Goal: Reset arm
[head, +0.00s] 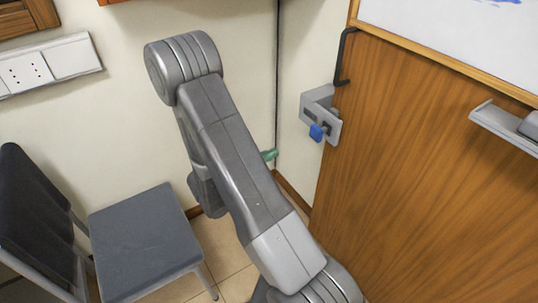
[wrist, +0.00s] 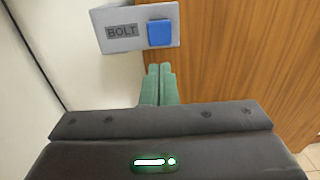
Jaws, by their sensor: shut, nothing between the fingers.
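My arm rises across the middle of the head view, bent at a grey elbow near the top. My gripper (wrist: 159,70) shows in the wrist view as two green fingers side by side, shut and empty. One green fingertip also shows beside my arm in the head view, the rest hidden behind the arm. A grey plate marked BOLT with a blue button (wrist: 160,33) is just beyond the fingertips in the wrist view. I cannot tell whether they touch. In the head view the blue part (head: 317,132) is on a grey lock (head: 322,112) at the door's edge.
A wooden door (head: 420,150) with a black handle (head: 343,58) and a whiteboard (head: 460,35) fills the right. A grey chair (head: 140,240) stands at lower left. A socket panel (head: 45,65) is on the pale wall. Tiled floor shows between chair and door.

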